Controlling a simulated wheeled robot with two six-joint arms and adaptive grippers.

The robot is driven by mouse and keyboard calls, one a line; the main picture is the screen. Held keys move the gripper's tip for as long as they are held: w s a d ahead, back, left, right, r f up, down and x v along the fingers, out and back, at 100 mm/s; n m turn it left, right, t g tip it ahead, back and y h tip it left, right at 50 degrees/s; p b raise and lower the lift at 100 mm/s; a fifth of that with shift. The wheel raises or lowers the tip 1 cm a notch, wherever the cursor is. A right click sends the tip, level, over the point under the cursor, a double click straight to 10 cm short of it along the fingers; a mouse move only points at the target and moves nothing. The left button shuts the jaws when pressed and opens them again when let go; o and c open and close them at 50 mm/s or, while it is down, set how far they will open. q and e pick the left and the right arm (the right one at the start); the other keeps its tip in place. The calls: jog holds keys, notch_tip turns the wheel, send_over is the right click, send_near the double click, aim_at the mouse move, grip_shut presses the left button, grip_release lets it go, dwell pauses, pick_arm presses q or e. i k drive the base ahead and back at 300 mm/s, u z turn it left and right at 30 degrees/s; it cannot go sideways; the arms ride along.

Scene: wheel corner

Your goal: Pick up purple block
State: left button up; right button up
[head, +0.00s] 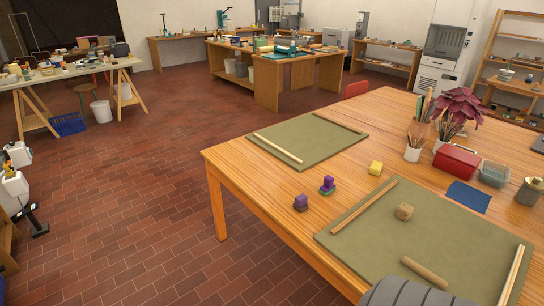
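A purple block (300,203) sits on the wooden table near its left front edge. A second purple block (328,182) is just behind and to the right of it, with a green piece showing at its underside. My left gripper (38,228) is dark and hangs low at the far left, over the brick floor, well apart from the table and the blocks. It is too small to tell whether its fingers are open or shut. My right gripper is not in view.
Green mats (310,140) with wooden sticks flank the blocks. A yellow block (375,168), a tan block (404,211) and a red box (457,162) are on the table. A dark rounded thing (405,293) covers the bottom edge. The brick floor left of the table is open.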

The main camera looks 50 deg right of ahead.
aim_at(300, 205)
jog(key=z, duration=0.25)
jog(key=i, duration=0.95)
jog(key=z, duration=0.65)
